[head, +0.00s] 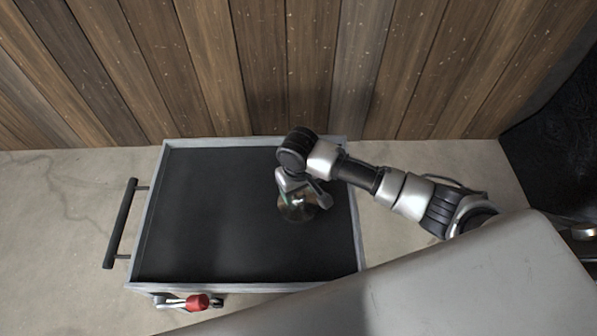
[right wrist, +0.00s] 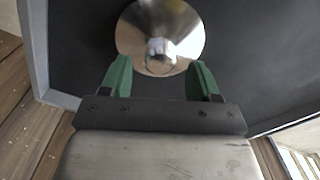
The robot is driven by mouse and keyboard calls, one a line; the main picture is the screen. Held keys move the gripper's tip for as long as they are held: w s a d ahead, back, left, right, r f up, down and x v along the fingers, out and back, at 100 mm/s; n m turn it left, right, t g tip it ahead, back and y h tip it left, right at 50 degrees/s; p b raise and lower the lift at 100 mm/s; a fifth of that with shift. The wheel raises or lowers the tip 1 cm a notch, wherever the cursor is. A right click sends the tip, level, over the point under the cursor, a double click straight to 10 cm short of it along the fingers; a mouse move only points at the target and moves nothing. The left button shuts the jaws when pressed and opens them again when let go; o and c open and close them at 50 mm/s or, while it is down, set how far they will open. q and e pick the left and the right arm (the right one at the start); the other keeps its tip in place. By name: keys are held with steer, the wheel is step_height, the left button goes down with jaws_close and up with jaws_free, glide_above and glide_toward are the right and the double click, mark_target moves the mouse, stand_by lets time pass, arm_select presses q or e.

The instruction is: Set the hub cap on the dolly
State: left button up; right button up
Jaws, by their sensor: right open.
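The hub cap (head: 297,211) is a round, shiny metal disc on the black top of the dolly (head: 200,215), right of its middle. My left gripper is not in view.
The dolly has a raised grey rim (head: 150,212) and a black handle (head: 121,223) on its left. A red-ended lever (head: 196,302) sits at its front edge. A plank wall (head: 300,60) stands behind. The left part of the dolly top is clear.

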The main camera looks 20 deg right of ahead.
mark_target(298, 194)
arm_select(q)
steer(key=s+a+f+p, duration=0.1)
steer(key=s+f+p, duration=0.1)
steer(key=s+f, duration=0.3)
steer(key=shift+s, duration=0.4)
arm_select(e)
step_height(298, 194, up, 10)
steer(key=shift+f, duration=0.25)
